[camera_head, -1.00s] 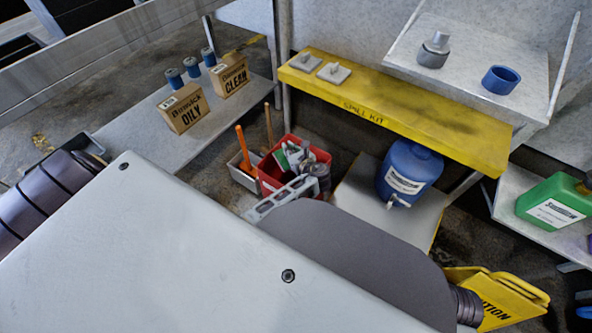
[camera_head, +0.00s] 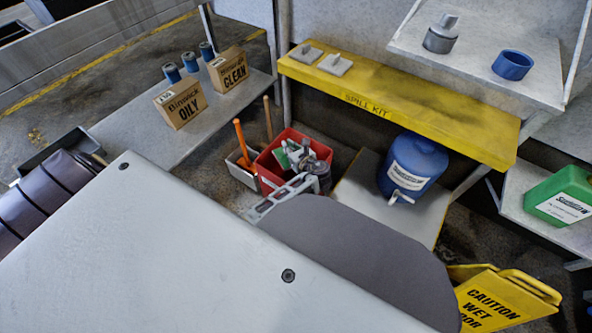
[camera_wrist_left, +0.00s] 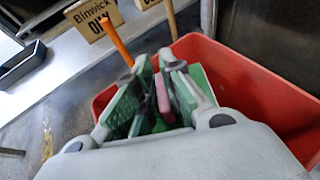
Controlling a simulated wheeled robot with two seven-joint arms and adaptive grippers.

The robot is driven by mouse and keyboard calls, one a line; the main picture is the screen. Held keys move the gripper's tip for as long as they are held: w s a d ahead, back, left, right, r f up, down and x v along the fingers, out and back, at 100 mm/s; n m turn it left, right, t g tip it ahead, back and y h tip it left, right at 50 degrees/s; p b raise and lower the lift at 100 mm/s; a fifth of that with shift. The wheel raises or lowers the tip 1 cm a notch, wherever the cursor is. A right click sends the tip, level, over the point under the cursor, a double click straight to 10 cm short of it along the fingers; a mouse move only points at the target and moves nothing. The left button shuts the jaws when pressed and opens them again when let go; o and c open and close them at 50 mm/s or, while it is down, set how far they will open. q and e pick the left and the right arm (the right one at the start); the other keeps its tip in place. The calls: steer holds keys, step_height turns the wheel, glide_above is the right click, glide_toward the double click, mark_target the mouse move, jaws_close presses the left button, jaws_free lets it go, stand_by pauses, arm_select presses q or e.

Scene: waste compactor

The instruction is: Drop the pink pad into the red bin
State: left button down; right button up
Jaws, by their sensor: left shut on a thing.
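The red bin (camera_head: 267,180) stands open on the floor below the yellow shelf in the head view. It also fills much of the right side in the left wrist view (camera_wrist_left: 250,85). My left gripper (camera_head: 295,152) is over the bin's opening. In the left wrist view its fingers (camera_wrist_left: 152,92) point into the bin and close around the pink pad (camera_wrist_left: 163,98), which shows as a narrow strip between them. Green surfaces lie beside the pad and just beyond the right finger. The bin's bottom is mostly hidden. My right gripper is not in view.
A grey bin (camera_head: 240,172) with orange and wooden handles stands left of the red bin. A yellow spill kit shelf (camera_head: 400,110) overhangs behind. A blue jug (camera_head: 412,165) is to the right. A yellow caution sign (camera_head: 500,297) is at lower right.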

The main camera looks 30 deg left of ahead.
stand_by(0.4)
arm_select(q)
steer(key=c, duration=1.5)
jaws_free()
steer(key=shift+o, duration=0.2)
steer(key=v, duration=0.7)
steer(key=shift+d, duration=0.25)
steer(key=shift+s, duration=0.2)
